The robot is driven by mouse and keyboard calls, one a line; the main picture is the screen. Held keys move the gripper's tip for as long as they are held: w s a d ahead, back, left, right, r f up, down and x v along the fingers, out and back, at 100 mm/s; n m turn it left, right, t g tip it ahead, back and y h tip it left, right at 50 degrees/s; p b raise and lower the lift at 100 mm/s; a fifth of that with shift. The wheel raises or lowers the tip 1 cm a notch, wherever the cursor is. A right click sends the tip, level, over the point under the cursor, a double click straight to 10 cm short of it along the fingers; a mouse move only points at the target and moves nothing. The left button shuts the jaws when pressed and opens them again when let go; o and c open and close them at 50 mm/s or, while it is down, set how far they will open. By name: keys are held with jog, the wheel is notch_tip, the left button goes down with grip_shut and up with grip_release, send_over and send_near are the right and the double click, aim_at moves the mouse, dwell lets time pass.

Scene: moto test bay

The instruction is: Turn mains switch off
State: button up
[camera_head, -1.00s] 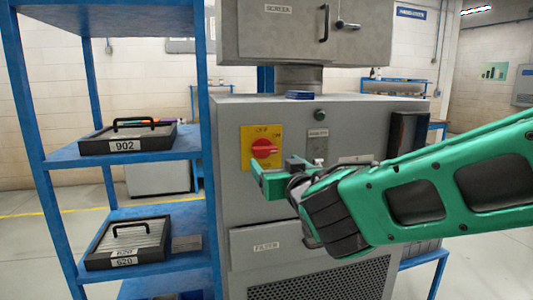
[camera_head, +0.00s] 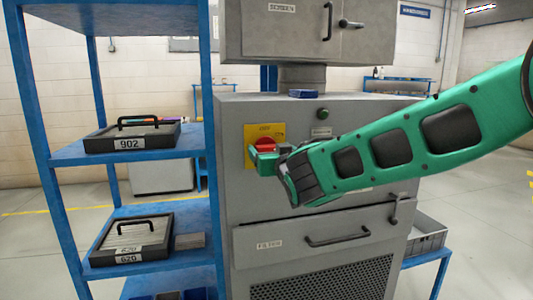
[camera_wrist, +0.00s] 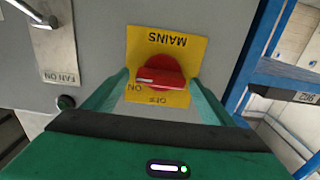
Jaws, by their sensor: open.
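The mains switch is a red rotary knob (camera_wrist: 160,72) on a yellow plate (camera_wrist: 150,42) marked MAINS, ON and OFF, upside down in the wrist view. Its bar lies roughly level there, its left end near the ON mark. In the head view the knob (camera_head: 264,146) is partly hidden behind my gripper (camera_head: 262,159). My gripper is open, pointing at the plate. In the wrist view its two green fingers (camera_wrist: 160,82) stand on either side of the knob, with visible gaps. I cannot tell how far the fingertips are from the plate.
A blue shelf rack (camera_head: 60,158) with cases stands left of the grey cabinet (camera_head: 232,200). A green button (camera_head: 322,114) is on the cabinet right of the plate. A FAN ON plate (camera_wrist: 52,45) shows in the wrist view. A filter drawer (camera_head: 290,243) is below.

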jog(key=c, duration=1.1)
jog(key=shift+o, duration=0.2)
jog(key=shift+s+a, duration=0.15)
jog(key=shift+a, duration=0.35)
jog(key=shift+d+n, duration=0.3)
jog(key=shift+d, duration=0.05)
jog(key=n, duration=0.8)
jog(key=shift+a+f, duration=0.1)
jog(key=n, duration=0.5)
jog(key=shift+a+f, duration=0.1)
jog(key=shift+a, duration=0.05)
jog(key=shift+f+n, duration=0.1)
jog(key=shift+n, duration=2)
jog(key=shift+s+f, duration=0.1)
